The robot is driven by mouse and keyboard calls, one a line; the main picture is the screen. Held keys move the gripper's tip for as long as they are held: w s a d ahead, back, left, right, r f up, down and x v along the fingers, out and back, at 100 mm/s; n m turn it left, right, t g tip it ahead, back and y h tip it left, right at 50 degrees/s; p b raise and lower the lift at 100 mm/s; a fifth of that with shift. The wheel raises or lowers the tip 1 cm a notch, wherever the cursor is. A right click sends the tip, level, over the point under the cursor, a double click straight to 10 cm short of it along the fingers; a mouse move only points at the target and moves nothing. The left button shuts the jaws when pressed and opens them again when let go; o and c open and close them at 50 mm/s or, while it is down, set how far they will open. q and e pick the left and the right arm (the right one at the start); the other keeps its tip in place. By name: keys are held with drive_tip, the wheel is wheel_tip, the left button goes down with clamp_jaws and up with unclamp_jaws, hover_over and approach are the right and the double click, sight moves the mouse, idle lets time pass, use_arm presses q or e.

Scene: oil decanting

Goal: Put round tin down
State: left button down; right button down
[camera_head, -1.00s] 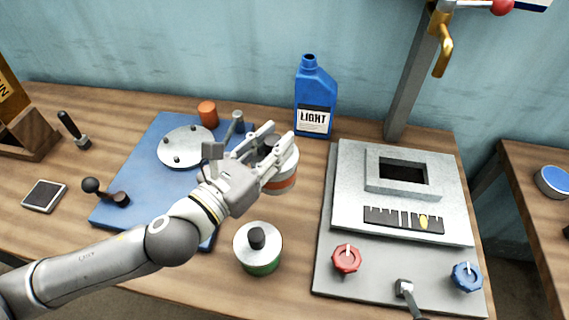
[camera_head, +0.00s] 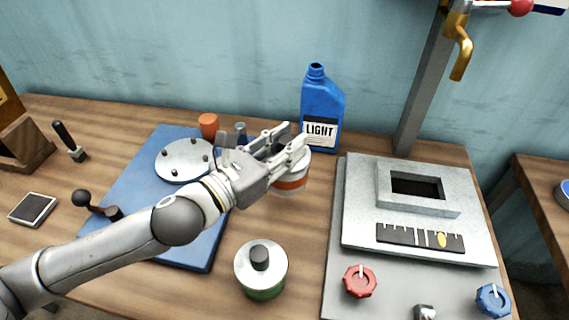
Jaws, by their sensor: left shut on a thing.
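The round tin (camera_head: 291,180), silvery with an orange-red band, is at the end of my left arm, right of the blue board and in front of the blue bottle. My left gripper (camera_head: 294,140) is shut on it from the left, with its fingers covering part of the tin's top. I cannot tell whether the tin's base touches the table. A second round tin (camera_head: 261,273) with a green band and a dark cap stands nearer on the table. My right gripper is not in view.
A blue bottle marked LIGHT (camera_head: 321,112) stands behind the held tin. A blue board (camera_head: 190,238) with a metal disc (camera_head: 184,160) lies left. A grey machine panel with a red knob (camera_head: 360,281) and blue knob (camera_head: 492,300) fills the right. Bare wood (camera_head: 310,235) surrounds the green tin.

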use_arm(q)
drive_tip(key=w+f, duration=0.4)
drive_tip(key=f, duration=0.1)
drive_tip(key=shift+a, duration=0.15)
drive_tip(key=shift+f+b, duration=0.4)
drive_tip(key=shift+f, duration=1.25)
drive_tip(key=shift+f, duration=0.1)
drive_tip(key=c, duration=1.2)
unclamp_jaws()
drive_tip(key=shift+f, duration=0.1)
drive_tip(key=shift+o, duration=0.2)
